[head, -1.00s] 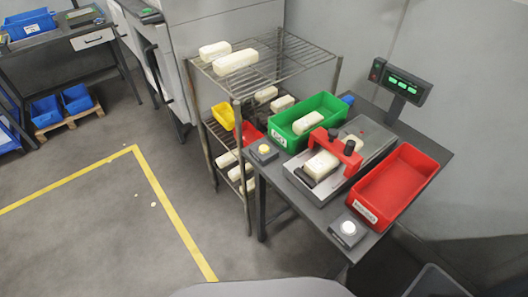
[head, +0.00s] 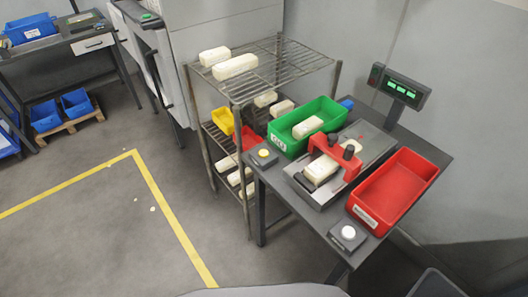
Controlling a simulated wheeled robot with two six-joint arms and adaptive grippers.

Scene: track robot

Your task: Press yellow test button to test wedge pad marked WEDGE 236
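The yellow test button (head: 264,153) sits on a small grey box at the left front corner of the dark test table. A cream wedge pad (head: 320,169) lies in the test fixture under the red clamp bridge (head: 338,156); any marking on it is too small to read. A white button (head: 348,232) sits on another grey box at the table's near right corner. The display (head: 404,87) on a post behind the table shows green digits that I cannot read. Neither gripper is in view.
A green bin (head: 283,143) holding a pad stands behind the fixture, and an empty red bin (head: 365,213) stands to its right. A wire rack (head: 288,66) with several pads stands left of the table.

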